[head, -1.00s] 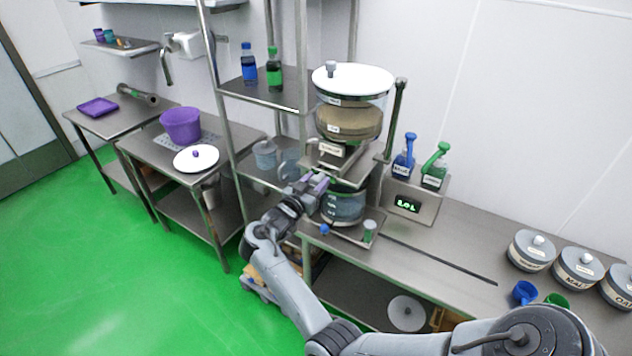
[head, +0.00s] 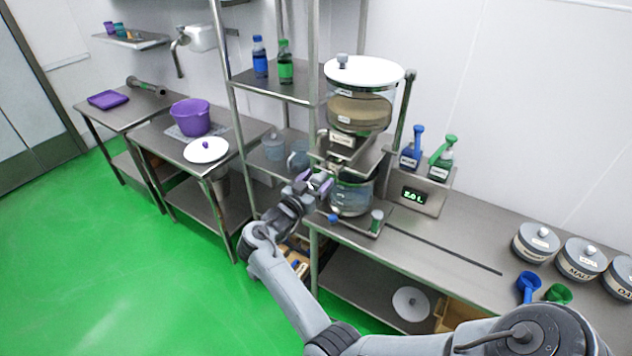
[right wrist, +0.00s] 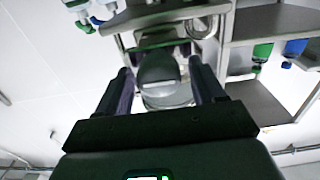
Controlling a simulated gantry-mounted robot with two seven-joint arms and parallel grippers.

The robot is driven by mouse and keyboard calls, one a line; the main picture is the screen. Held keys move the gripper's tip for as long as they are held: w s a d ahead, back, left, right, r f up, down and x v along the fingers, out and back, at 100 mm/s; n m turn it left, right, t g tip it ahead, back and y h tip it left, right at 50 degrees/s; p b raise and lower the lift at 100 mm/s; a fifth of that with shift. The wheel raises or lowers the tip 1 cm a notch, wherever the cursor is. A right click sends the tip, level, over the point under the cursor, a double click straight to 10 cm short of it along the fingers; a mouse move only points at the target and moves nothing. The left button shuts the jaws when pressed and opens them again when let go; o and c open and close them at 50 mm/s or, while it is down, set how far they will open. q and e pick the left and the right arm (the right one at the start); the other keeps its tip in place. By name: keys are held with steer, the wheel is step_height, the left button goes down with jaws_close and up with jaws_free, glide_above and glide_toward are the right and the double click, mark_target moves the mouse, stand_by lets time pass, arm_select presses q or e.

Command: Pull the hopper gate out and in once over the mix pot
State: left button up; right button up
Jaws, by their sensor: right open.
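The hopper (head: 358,112) is a clear cylinder with tan powder and a white lid, on a metal frame. The metal gate area (head: 340,152) is just under it, above the glass mix pot (head: 352,197) on the bench. My right gripper (head: 320,184) is at the left front of the pot, below the gate. In the right wrist view its two fingers (right wrist: 160,88) are apart, with a rounded grey shape beyond and between them. Nothing is clearly held. The exact gate handle is too small to tell. My left gripper is not in view.
The bench holds a readout box (head: 413,196), blue and green pump bottles (head: 411,150), lidded tubs (head: 536,243) and scoops (head: 528,287). A shelf with two bottles (head: 286,63) stands left of the hopper. A purple bucket (head: 191,117) is on the left table.

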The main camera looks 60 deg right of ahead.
arm_select(q)
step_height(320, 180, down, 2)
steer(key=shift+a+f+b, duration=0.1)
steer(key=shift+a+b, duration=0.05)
steer(key=shift+b, duration=0.9)
arm_select(e)
steer(key=a, duration=1)
steer(key=shift+a, duration=0.4)
steer(key=shift+o, duration=0.3)
steer(key=d+b, duration=0.6)
steer(key=d, duration=0.3)
steer(key=shift+d+f, duration=0.2)
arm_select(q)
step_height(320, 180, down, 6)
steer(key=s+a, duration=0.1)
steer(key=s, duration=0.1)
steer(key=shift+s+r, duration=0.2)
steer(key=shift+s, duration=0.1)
arm_select(e)
steer(key=shift+d, duration=0.95)
